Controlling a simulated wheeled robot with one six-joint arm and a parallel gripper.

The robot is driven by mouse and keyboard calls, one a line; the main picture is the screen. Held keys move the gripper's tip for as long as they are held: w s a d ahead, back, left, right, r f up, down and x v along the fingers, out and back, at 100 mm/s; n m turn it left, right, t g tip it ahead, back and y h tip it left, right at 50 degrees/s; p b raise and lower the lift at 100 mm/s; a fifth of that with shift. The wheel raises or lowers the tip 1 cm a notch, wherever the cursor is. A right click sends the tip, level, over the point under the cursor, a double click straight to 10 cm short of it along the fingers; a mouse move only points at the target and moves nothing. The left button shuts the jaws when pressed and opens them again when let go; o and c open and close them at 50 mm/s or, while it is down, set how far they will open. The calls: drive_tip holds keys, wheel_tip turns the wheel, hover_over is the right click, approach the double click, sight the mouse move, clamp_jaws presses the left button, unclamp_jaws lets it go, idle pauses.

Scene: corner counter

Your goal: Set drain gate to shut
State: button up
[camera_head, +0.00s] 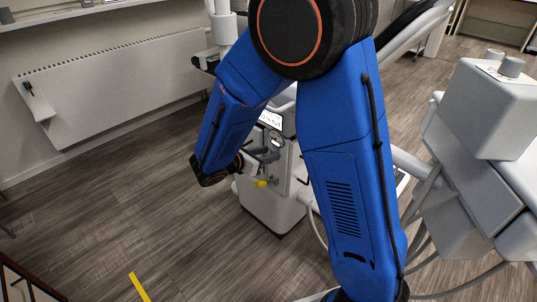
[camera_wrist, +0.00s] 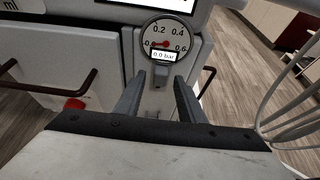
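A white cabinet-like machine (camera_head: 268,205) stands on the floor, partly behind my blue arm. My gripper (camera_wrist: 160,77) is at its front, with two dark fingers apart and a gap between them. In the head view my gripper (camera_head: 258,160) is small and partly hard to make out against the machine. A round pressure gauge (camera_wrist: 165,40) reading 0.0 bar is just beyond the fingertips. A yellow handle-like part (camera_head: 262,184) sticks out low on the machine. A red knob (camera_wrist: 74,103) is left of my fingers. I cannot tell which part is the drain gate.
A dark bar handle (camera_wrist: 70,88) crosses the panel left of my fingers; another dark handle (camera_wrist: 207,82) is at the right. Pale hoses (camera_wrist: 285,110) hang at the right. Grey equipment (camera_head: 490,110) stands right of my arm. The wooden floor at left is open.

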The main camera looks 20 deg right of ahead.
drive_tip(key=shift+w+d+f, duration=0.1)
drive_tip(key=shift+d, duration=0.15)
drive_tip(key=shift+c, duration=0.6)
clamp_jaws()
drive_tip(key=shift+f, duration=2)
drive_tip(key=shift+o, duration=0.6)
unclamp_jaws()
drive_tip(key=v, duration=1.7)
drive_tip(key=shift+a+r, duration=0.15)
drive_tip(key=shift+r, duration=0.05)
